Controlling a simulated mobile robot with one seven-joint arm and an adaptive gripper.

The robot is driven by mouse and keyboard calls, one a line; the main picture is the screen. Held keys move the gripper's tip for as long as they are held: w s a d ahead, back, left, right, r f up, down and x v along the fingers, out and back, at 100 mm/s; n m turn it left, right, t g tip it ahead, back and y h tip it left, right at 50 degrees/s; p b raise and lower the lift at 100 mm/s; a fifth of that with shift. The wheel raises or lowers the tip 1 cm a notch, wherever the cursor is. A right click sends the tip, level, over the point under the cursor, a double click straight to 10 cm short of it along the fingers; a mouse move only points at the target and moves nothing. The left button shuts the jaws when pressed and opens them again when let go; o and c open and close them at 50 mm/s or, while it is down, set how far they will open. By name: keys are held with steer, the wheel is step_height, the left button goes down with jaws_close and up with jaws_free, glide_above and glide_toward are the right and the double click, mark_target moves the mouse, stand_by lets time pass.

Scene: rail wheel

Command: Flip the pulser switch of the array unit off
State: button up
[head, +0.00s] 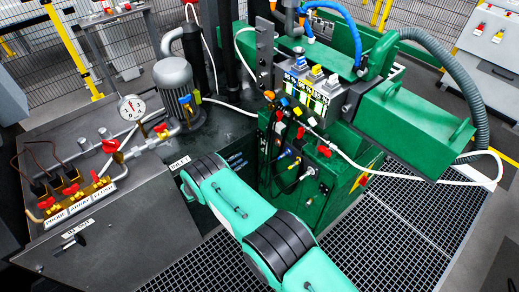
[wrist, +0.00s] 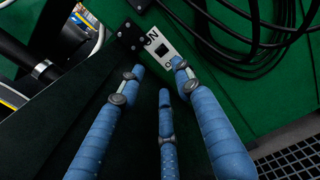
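In the wrist view a small pale plate (wrist: 151,36) with a dark square switch (wrist: 154,46) is fixed to a dark green surface. Part of an "ON" mark shows at its upper end; lettering at its lower end is partly hidden by a finger. No pulser name is readable. My gripper (wrist: 160,69) has three blue fingers, spread apart and empty, reaching towards the plate's lower end. Contact with the switch cannot be told. In the head view the green array unit (head: 419,127) stands at centre right; my arm extends before it and my gripper cannot be made out.
A black bolted bracket (wrist: 130,36) adjoins the plate. Dark cables (wrist: 248,32) hang to the right. In the head view, a white hose (head: 368,169) crosses the unit's front, a knobbed panel (head: 314,91) sits above, and red-handled valves (head: 72,189) stand left. Grating (head: 393,235) covers the floor.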

mark_target(262, 147)
steer(key=b+x, duration=0.2)
steer(key=x, duration=1.1)
steer(key=shift+w+d, duration=0.15)
steer(key=shift+f, duration=0.1)
jaws_close()
